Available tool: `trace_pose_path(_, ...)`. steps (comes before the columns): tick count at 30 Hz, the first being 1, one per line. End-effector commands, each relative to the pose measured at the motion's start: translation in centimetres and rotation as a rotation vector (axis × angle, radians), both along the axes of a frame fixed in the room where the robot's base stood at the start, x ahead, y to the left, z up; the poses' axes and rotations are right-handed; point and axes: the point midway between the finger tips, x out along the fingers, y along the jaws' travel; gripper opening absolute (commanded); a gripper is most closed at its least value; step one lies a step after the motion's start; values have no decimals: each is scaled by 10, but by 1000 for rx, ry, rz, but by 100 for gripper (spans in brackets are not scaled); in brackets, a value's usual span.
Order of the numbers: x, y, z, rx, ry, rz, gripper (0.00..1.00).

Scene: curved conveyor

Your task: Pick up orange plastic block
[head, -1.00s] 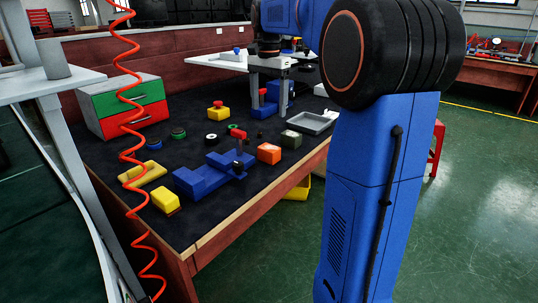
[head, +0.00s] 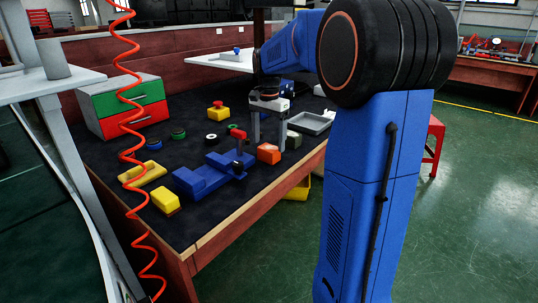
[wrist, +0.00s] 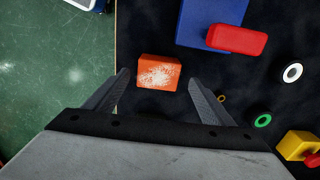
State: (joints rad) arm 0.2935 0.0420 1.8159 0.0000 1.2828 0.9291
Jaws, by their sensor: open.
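The orange plastic block (head: 268,154) lies on the dark table top near its front edge. In the wrist view the block (wrist: 147,74) shows a pale, worn patch on its top and appears between my two fingertips. My gripper (head: 269,146) is open and empty and points down at the block from above. The fingers look apart from the block, though the exact height gap is hard to tell.
A blue vise-like piece with a red handle (head: 240,134) stands close left of the block. A dark green block (head: 293,140) and a grey tray (head: 312,123) lie to the right. Yellow blocks (head: 166,201) and several small rings lie farther left.

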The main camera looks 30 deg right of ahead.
Motion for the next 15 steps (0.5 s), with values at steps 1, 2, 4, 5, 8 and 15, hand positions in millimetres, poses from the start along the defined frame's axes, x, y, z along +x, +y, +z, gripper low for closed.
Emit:
trace_pose_path(1,-1,0,-6,0,2,0,77)
trace_pose_path(2,-2,1,-10,1,3,0,77)
trace_pose_path(4,-3,1,-20,1,3,0,77)
trace_pose_path(5,-4,1,-24,1,4,0,77)
trace_pose_path(8,-4,1,-37,1,3,0,77)
trace_pose_path(15,-4,1,-47,0,1,0,77)
